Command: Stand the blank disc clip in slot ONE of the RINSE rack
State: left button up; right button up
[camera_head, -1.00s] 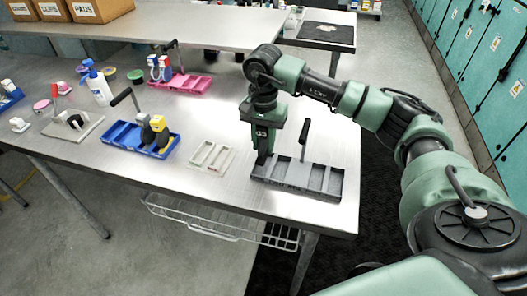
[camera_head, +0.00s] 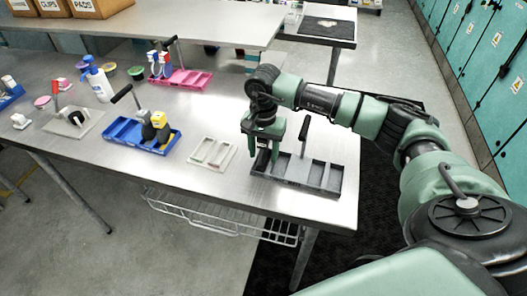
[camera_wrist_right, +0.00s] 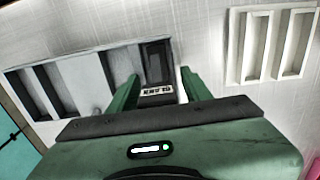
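The dark grey rack (camera_head: 318,178) stands at the table's front right corner, with several slots and an upright handle. In the right wrist view the rack (camera_wrist_right: 35,85) shows open slots at left. A dark block with a white label, which looks like the disc clip (camera_wrist_right: 157,68), sits at the rack's end slot, the leftmost in the head view. I cannot read its label. My right gripper (camera_head: 264,172) is over that end slot; its fingers (camera_wrist_right: 160,92) are spread on either side of the block, with gaps showing. My left gripper is not in view.
A pale two-slot tray (camera_head: 212,152) lies left of the rack; it also shows in the right wrist view (camera_wrist_right: 262,45). A blue rack (camera_head: 125,133) with dark and yellow clips, a pink rack (camera_head: 193,80), and a spray bottle (camera_head: 98,82) stand farther left. The table's front edge is close.

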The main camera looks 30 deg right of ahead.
jog(key=shift+r, duration=0.1)
jog(key=shift+r, duration=0.2)
notch_tip(320, 180, up, 11)
jog(key=b, duration=0.3)
jog(key=shift+f, duration=0.2)
jog(key=shift+r, duration=0.55)
